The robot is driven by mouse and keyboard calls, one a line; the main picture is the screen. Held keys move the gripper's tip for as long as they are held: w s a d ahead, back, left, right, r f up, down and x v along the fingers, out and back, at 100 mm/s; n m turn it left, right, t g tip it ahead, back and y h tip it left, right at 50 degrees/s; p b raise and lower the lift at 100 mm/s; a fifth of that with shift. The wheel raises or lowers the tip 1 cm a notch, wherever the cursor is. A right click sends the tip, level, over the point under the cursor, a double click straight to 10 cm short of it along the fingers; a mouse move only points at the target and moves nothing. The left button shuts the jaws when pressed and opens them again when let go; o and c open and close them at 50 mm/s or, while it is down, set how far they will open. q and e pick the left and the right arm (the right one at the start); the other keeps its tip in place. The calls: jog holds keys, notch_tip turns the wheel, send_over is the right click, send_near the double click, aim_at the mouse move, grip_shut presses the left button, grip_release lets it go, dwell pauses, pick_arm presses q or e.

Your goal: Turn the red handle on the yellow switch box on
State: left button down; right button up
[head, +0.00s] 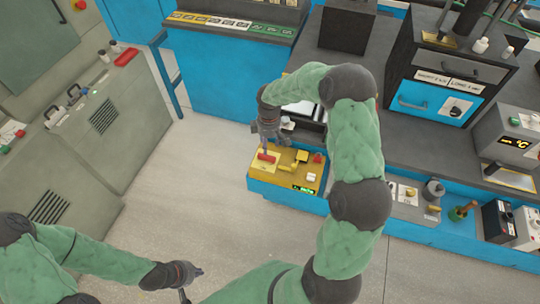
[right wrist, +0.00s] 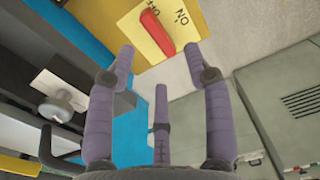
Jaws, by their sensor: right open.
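The yellow switch box (head: 291,173) sits at the left end of the low blue bench. Its red handle (head: 267,157) lies on a pale plate near the box's left side. In the right wrist view the red handle (right wrist: 157,33) lies slantwise on the plate (right wrist: 186,35), beside lettering that reads ON, upside down. My right gripper (head: 267,144) is above the handle. Its fingers (right wrist: 158,55) are spread and empty, with the handle ahead of them; I cannot tell whether any finger touches it. My left gripper (head: 192,283) is low at the front left, apart from the box, with its fingers spread.
The box also bears a small red knob (head: 318,158), a white button (head: 311,177) and a green display (head: 303,189). A black oven-like unit (head: 440,80) stands on the bench at right. Grey cabinets (head: 95,120) stand at left. The floor between is clear.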

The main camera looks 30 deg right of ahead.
aim_at(270, 156)
jog(key=f, duration=0.3)
jog(key=f+b, duration=0.1)
jog(key=f, duration=0.2)
jog(key=d+f+b, duration=0.1)
jog(key=f, duration=0.2)
jog(key=shift+w+f, duration=0.15)
jog(key=shift+f, duration=0.2)
grip_shut()
